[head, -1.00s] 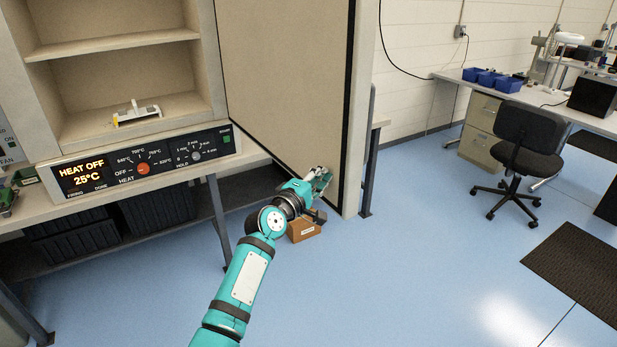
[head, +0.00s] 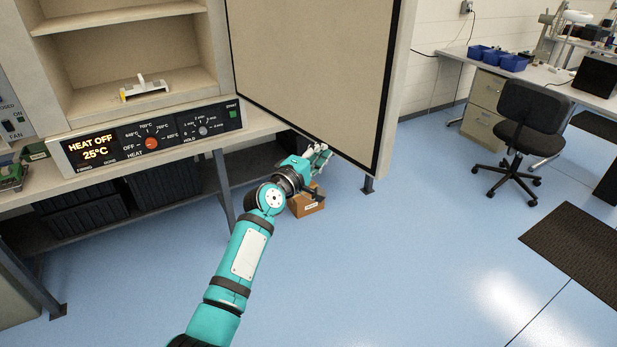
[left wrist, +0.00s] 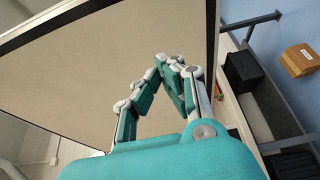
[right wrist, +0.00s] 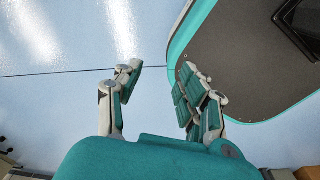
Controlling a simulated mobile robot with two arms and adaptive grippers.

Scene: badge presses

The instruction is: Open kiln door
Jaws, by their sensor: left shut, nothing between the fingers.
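The kiln door (head: 310,70) stands wide open, its beige inner panel with a dark border facing me. The kiln chamber (head: 120,55) is exposed, with a white item (head: 143,88) on its floor. My left gripper (head: 321,152) is shut and empty at the door's lower edge. In the left wrist view, its closed fingers (left wrist: 178,66) lie in front of the door's inner panel (left wrist: 120,55); I cannot tell if they touch it. My right gripper (right wrist: 162,72) shows only in the right wrist view, open and empty above the blue floor.
The control panel (head: 185,130) under the chamber reads HEAT OFF, 25°C. A cardboard box (head: 307,204) sits on the floor below the left gripper. Dark bins (head: 85,210) are under the bench. A chair (head: 525,125) and desk stand right; the middle floor is clear.

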